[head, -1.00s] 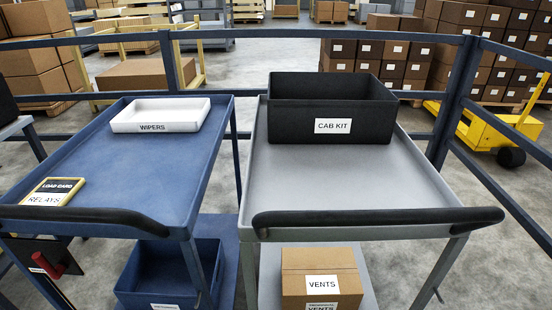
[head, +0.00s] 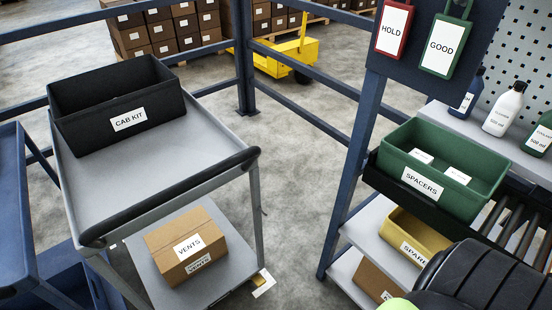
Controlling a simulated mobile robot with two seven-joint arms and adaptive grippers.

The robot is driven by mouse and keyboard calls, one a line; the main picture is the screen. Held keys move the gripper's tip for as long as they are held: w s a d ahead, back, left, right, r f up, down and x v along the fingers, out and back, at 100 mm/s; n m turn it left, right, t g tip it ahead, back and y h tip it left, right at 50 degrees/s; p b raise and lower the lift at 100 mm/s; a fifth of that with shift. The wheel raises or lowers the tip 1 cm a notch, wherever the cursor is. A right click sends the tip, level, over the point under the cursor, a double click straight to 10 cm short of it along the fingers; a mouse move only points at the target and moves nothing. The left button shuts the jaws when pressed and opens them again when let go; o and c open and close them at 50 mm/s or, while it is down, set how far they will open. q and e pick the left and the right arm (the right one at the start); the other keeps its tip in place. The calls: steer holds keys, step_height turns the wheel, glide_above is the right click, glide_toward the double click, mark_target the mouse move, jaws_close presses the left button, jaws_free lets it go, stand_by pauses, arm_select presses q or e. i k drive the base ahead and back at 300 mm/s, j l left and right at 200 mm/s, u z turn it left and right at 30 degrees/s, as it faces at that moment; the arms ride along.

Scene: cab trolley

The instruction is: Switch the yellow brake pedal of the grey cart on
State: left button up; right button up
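The grey cart (head: 215,158) stands at the left of the head view, with a black push handle along its near edge. A small yellow piece (head: 262,277), which looks like the brake pedal, shows low at the cart's near right corner, by a white label (head: 264,288). It is too small to tell whether it is up or pressed. Neither gripper shows. A dark rounded shape at the lower right looks like part of my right arm, well to the right of the pedal.
A black CAB KIT bin (head: 120,105) sits on the cart's top and a VENTS box (head: 186,243) on its lower shelf. A blue cart (head: 15,215) is at the left. A rack with a green SPACERS bin (head: 442,170) stands right. Bare floor (head: 300,215) lies between cart and rack.

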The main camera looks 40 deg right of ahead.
mark_target(257, 279)
steer(key=k+l+z, duration=0.35)
steer(key=k+l, duration=0.35)
steer(key=i+z, duration=0.2)
steer(key=i, duration=0.25)
steer(key=i+j+z, duration=0.25)
steer(key=i, duration=0.2)
steer(key=i+j+z, duration=0.2)
steer(key=i, duration=0.2)
